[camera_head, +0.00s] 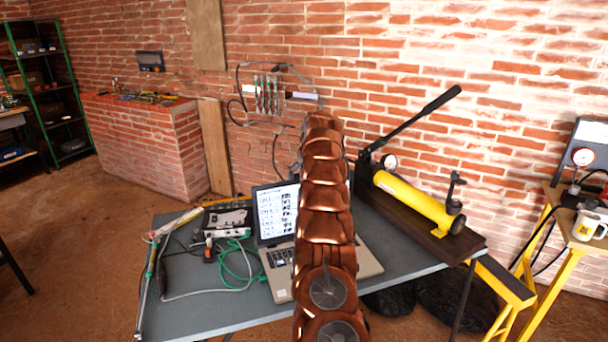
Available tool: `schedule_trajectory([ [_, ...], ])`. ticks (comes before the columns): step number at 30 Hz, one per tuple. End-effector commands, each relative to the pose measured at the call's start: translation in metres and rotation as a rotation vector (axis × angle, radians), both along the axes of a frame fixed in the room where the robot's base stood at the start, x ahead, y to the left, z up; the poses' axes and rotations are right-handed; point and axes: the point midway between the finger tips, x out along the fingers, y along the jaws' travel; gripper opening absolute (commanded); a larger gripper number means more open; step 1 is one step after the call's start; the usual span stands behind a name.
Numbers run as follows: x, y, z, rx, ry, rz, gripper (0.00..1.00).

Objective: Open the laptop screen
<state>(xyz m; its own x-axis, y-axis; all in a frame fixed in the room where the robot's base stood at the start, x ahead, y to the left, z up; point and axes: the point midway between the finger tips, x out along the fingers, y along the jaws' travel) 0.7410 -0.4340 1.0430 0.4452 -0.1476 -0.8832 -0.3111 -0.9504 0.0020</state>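The laptop stands on the grey table (185,277). Its lit screen (277,212) is raised, facing me, with its left part in sight. The laptop's keyboard base (279,264) lies flat on the table. My copper-coloured arm rises through the middle of the view and covers the middle and right of the laptop. A corner of the base shows to the right of the arm. My gripper cannot be made out, so its fingers and any contact with the screen are hidden.
A yellow hydraulic pump (413,199) with a long black lever stands right of the laptop. A grey device (227,220) and green cable (233,262) lie to the left. Tools and cables hang on the brick wall behind. A mug (588,226) stands at far right.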

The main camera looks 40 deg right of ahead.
Motion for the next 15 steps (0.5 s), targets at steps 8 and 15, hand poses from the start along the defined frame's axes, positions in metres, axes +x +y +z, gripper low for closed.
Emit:
schedule_trajectory([
  [8,-0.0002,0.0017,-0.0057,0.008,0.008,0.003,0.99],
  [15,-0.0013,-0.0001,-0.0047,0.007,0.007,0.0,1.0],
])
